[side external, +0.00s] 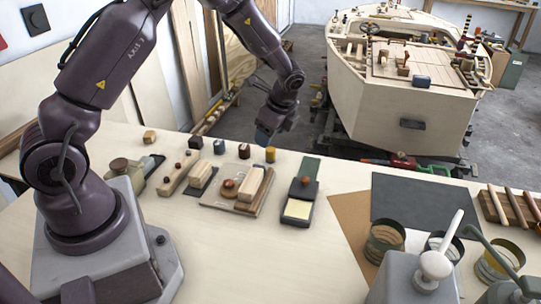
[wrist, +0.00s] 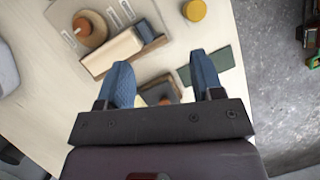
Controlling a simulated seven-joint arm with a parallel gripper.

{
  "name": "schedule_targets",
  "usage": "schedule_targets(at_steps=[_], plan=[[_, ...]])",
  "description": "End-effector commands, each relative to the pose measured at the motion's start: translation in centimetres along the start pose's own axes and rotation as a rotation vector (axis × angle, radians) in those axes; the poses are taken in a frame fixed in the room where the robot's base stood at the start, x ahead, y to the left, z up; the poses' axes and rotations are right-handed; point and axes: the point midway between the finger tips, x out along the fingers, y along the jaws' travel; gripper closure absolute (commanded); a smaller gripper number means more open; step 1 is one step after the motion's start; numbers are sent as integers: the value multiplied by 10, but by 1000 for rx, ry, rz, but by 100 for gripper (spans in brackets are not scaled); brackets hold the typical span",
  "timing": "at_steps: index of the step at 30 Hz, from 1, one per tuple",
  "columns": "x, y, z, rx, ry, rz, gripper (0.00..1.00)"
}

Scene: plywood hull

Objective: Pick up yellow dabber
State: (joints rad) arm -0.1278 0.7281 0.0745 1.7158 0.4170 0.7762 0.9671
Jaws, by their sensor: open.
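The yellow dabber (side external: 270,154) is a small upright cylinder standing on the pale plywood bench near its far edge. In the wrist view the yellow dabber (wrist: 194,10) shows as a round yellow top at the upper edge, beyond my fingertips and apart from them. My gripper (side external: 264,136) hangs above the bench close to the dabber in the side view. Its two blue fingers (wrist: 161,70) are spread apart with nothing held between them.
A dark small block (side external: 244,151) stands just left of the dabber. A board with wooden blocks (side external: 222,202) and a dark green-lidded pad case (side external: 301,197) lie nearer. A wooden boat hull (side external: 403,105) stands behind the bench.

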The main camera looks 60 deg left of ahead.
Motion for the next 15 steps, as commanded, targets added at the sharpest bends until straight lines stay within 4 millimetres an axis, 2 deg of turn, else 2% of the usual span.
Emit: schedule_targets(at_steps=[1, 2, 6, 11, 15], plan=[[8, -11, -2, 97, -15, -18, 39], [9, -18, -2, 152, -20, -35, 39], [-2, -39, -1, 344, -38, -102, 39], [2, -40, -1, 451, -45, -105, 39], [22, -41, 0, 463, -46, -101, 39]])
